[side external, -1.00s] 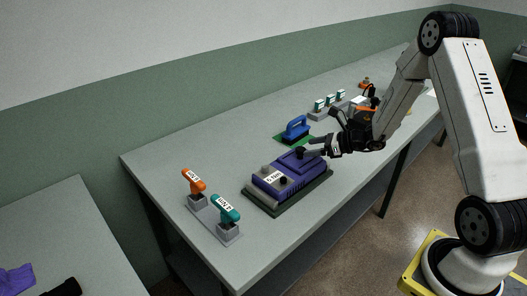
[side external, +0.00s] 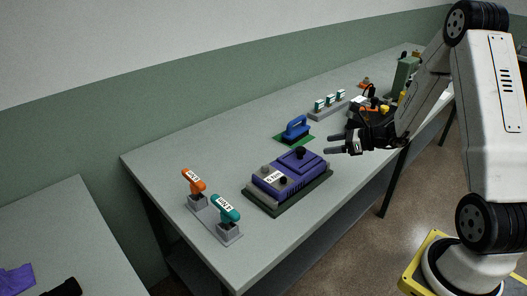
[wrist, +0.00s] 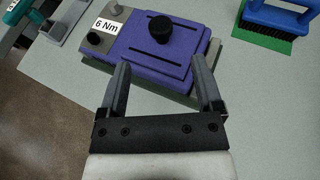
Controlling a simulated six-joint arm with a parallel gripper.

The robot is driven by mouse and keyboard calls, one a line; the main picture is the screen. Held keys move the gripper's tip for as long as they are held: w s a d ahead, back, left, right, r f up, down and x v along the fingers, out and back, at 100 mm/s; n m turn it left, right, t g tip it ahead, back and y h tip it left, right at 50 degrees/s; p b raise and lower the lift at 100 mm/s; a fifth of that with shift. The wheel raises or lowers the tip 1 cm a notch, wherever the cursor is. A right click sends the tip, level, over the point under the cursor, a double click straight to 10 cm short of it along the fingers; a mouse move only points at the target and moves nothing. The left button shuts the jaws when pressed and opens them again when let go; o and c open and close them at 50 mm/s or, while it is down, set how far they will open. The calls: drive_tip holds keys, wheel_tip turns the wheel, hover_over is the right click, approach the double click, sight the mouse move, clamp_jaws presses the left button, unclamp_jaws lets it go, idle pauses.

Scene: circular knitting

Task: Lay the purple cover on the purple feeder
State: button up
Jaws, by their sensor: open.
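The purple feeder (side external: 272,183) stands on a dark base plate on the table, with a "6 Nm" label on its near end. The purple cover (side external: 303,160), a flat plate with two slots and a round black knob, lies on the feeder's far part. In the wrist view the cover (wrist: 178,48) looks flat, with the knob (wrist: 160,29) standing up free. My gripper (side external: 330,144) is open and empty, to the right of the cover and apart from the knob. In the wrist view its spread fingers (wrist: 160,64) point toward the cover's near edge.
An orange-handled tool (side external: 193,181) and a teal-handled tool (side external: 225,208) stand in grey holders at the near end. A blue brush (side external: 296,127) rests on a green mat behind the feeder. A grey rack (side external: 328,110) stands farther back. The table's left part is clear.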

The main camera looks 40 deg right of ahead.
drive_tip(key=shift+a, duration=0.1)
drive_tip(key=s+a+n+g+h, duration=0.2)
drive_tip(key=a+n, duration=0.4)
drive_tip(key=n, duration=0.4)
drive_tip(key=s+a+r+n+g+h, duration=0.1)
drive_tip(key=s+a+n+g, duration=0.3)
drive_tip(key=n, duration=0.6)
drive_tip(key=s+a+r+n+g+h, duration=0.1)
drive_tip(key=s+a+n+g+h, duration=0.2)
drive_tip(key=s+a+n, duration=0.3)
drive_tip(key=a+n, duration=0.2)
drive_tip(key=n, duration=0.2)
drive_tip(key=shift+s+a+n, duration=0.15)
drive_tip(key=shift+s+n, duration=0.1)
drive_tip(key=shift+n, duration=0.05)
